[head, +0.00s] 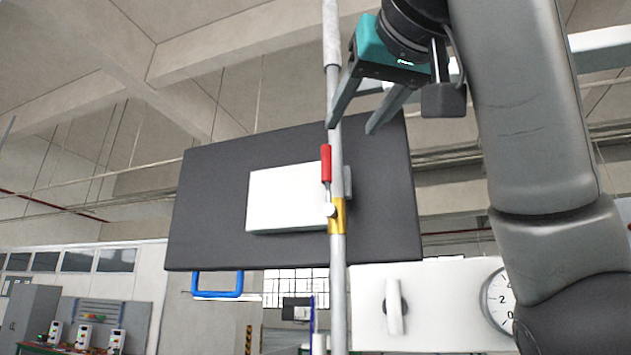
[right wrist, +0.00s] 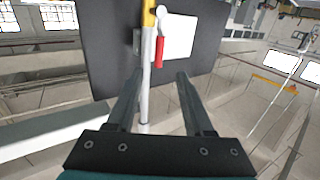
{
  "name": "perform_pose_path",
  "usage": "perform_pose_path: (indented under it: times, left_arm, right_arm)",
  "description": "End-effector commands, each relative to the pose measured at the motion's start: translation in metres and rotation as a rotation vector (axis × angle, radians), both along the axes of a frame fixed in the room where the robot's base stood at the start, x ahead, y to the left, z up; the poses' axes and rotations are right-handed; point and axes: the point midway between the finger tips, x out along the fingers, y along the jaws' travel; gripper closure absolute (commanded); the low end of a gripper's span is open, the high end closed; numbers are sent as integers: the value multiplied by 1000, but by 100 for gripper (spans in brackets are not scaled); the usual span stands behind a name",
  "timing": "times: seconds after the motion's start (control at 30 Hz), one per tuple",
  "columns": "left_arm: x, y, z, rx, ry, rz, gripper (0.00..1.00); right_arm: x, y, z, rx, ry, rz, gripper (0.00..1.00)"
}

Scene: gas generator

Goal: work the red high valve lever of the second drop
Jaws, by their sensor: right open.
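The red valve lever (head: 326,164) stands upright along the grey vertical pipe (head: 337,270), above a brass valve body (head: 337,216). My right gripper (head: 349,129) is open, above the lever and close to the pipe in the picture. In the right wrist view the red lever (right wrist: 159,52) shows beyond the fingertips, and the pipe (right wrist: 145,102) runs between the two open fingers (right wrist: 158,75). The fingers do not appear to touch the lever. My left gripper is not in view.
A dark panel (head: 210,220) with a white plate (head: 285,215) is behind the pipe. A blue handle (head: 218,293) hangs below the panel. A white box with a grey-white handle (head: 394,308) and a round gauge (head: 498,300) is at lower right.

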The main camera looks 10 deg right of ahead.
Motion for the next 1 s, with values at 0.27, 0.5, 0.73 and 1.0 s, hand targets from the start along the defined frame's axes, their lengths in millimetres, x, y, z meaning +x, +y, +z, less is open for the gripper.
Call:
perform_pose_path:
  times: [0.27, 0.5, 0.73, 1.0]
  left_arm:
    - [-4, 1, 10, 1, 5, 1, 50]
    - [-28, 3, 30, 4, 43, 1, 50]
    - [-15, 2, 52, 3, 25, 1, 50]
    - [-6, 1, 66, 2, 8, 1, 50]
  right_arm:
    - [9, -1, 7, 4, -7, -3, 48]
    - [57, -2, 7, 5, -4, -5, 48]
    - [106, -2, 7, 5, -5, -4, 48]
    - [140, -2, 5, 4, -7, -4, 48]
